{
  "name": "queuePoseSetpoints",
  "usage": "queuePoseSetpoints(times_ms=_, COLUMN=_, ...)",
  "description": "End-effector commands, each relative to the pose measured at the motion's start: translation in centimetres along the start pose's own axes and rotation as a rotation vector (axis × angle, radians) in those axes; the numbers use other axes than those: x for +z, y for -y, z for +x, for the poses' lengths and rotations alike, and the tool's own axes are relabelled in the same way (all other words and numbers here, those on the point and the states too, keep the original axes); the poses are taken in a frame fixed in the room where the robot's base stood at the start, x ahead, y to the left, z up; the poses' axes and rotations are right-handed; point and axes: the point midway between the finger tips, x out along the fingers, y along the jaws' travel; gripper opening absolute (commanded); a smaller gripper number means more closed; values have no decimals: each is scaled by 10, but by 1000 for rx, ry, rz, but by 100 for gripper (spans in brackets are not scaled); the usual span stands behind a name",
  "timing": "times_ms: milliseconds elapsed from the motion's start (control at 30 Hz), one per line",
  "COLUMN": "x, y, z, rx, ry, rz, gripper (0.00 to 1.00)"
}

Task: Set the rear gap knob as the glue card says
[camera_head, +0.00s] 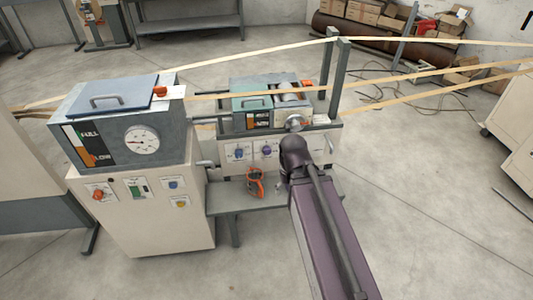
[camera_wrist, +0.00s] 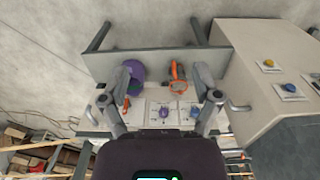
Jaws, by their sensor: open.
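The rear machine's front panel (camera_head: 234,139) carries a blue knob (camera_head: 239,153) and a purple knob (camera_head: 267,150) on white plates. In the wrist view, turned about, I see the purple knob (camera_wrist: 164,112), the blue knob (camera_wrist: 194,112) and an orange knob (camera_wrist: 127,103) in a row. Their labels are too small to read, so I cannot tell which one is the rear gap knob. I cannot make out the glue card. My gripper (camera_wrist: 165,82) is open and empty, its fingers spread in front of the panel. My arm hides the panel's right part in the head view.
A grey shelf (camera_head: 222,200) below the panel holds an orange-rimmed object (camera_head: 255,183). A purple round object (camera_wrist: 136,70) shows behind my left finger. The glue cabinet (camera_head: 140,220) with a dial stands at left. Paper strips (camera_head: 400,77) run above the machine.

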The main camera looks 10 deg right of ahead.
Motion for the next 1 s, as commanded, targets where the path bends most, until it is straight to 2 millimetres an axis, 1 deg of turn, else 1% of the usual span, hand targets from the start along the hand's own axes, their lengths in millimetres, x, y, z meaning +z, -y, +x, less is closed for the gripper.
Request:
queuePoseSetpoints(times_ms=167, x=-9, y=2, z=13, rx=-9, ry=-30, rz=-23, gripper=92)
queuePoseSetpoints(times_ms=367, x=-33, y=2, z=42, rx=-27, ry=-120, rz=-83, gripper=92)
queuePoseSetpoints(times_ms=600, x=-75, y=10, z=83, rx=-47, ry=-285, rz=-198, gripper=92)
queuePoseSetpoints(times_ms=1000, x=-145, y=21, z=140, rx=-26, ry=-581, rz=-375, gripper=92)
